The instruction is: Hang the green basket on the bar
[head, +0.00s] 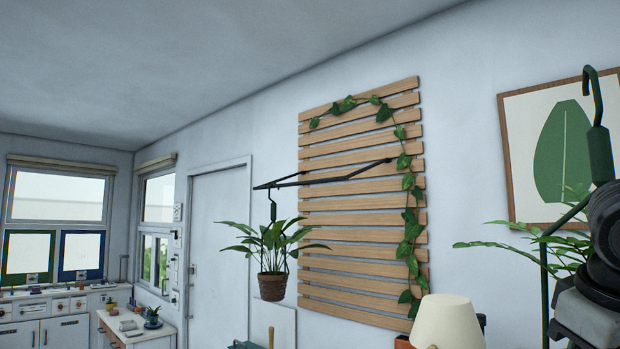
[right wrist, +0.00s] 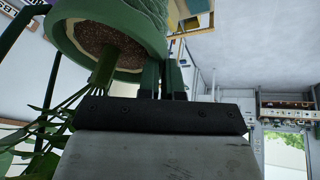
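The green basket is carried by my right arm at the right edge of the head view. There its dark hook (head: 590,85) and thick green hanger top (head: 599,155) stand upright, right of and apart from the bar. In the right wrist view the basket's green pot (right wrist: 70,45) shows with soil and leaves. The black bar (head: 325,179) juts out from the wooden slat panel (head: 360,210) to the left. My left gripper is in neither view.
A brown basket with a plant (head: 271,285) hangs from the bar's outer end. A vine (head: 411,230) trails over the panel. A lamp (head: 446,322) stands below, and a framed leaf picture (head: 525,150) hangs behind the hook. The air above the bar is clear.

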